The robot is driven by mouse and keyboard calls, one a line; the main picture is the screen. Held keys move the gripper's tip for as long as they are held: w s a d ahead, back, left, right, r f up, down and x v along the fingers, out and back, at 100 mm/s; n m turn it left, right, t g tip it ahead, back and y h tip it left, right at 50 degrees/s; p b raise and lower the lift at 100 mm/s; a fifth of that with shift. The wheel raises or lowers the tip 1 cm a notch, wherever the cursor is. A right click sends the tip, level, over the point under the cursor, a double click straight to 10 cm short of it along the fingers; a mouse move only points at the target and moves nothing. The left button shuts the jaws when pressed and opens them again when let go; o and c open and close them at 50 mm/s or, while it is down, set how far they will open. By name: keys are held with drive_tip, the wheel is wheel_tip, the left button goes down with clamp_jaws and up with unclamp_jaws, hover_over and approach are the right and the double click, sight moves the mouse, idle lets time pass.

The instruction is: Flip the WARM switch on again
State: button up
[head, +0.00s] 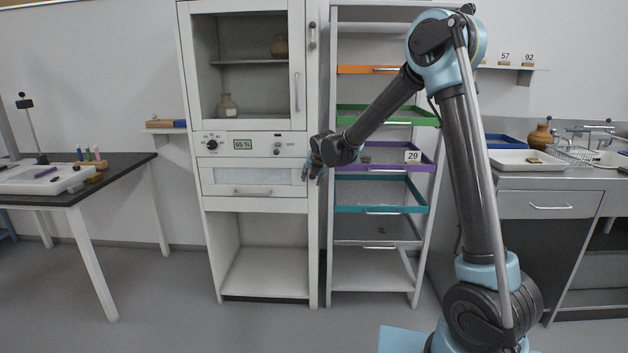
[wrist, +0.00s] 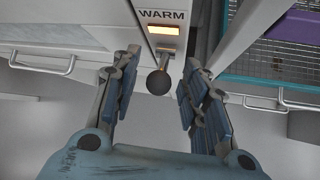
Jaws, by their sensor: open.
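The WARM label (wrist: 162,15) is on a narrow white panel in the wrist view. Below it is a bright amber lamp (wrist: 163,35), which looks lit. Under the lamp is the switch's round black knob (wrist: 158,82). My gripper (wrist: 160,64) is open, with one finger on each side of the knob and visible gaps between. In the head view my gripper (head: 314,174) is at the right front edge of the white cabinet (head: 259,205), beside its drawer. It hides the switch there.
A rack with coloured trays, including a purple one (head: 426,166) and a teal one (head: 345,209), stands close to the right of my gripper. The cabinet has a dial (head: 212,145) and a 65 % display (head: 243,144). The floor in front is clear.

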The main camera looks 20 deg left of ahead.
drive_tip(key=v, duration=1.1)
drive_tip(key=shift+s+d, duration=0.2)
drive_tip(key=shift+r, duration=0.15)
drive_tip(key=s+d+m+g+h, duration=0.1)
drive_tip(key=s+d+m, duration=0.4)
drive_tip(key=d, duration=0.6)
drive_tip(key=s+d+m+h, duration=0.1)
drive_tip(key=s+d+m, duration=0.2)
drive_tip(key=d+m, duration=0.6)
drive_tip(key=s+d+m+g+h, duration=0.1)
drive_tip(key=s+d+m, duration=0.25)
drive_tip(key=d, duration=0.95)
drive_tip(key=s+d+f+m+g, duration=0.1)
drive_tip(key=s+d+f+m, duration=0.3)
drive_tip(key=s, duration=0.4)
drive_tip(key=s+d+f+m+g, duration=0.1)
drive_tip(key=s+d+f+m, duration=0.3)
drive_tip(key=s+d+m, duration=0.2)
drive_tip(key=s+d+f+m+g+h, duration=0.1)
drive_tip(key=s+d+f+m, duration=0.3)
drive_tip(key=s+m, duration=0.5)
drive_tip(key=shift+s+d+f+m, duration=0.15)
drive_tip(key=shift+s+d+m, duration=0.25)
drive_tip(key=shift+d, duration=0.3)
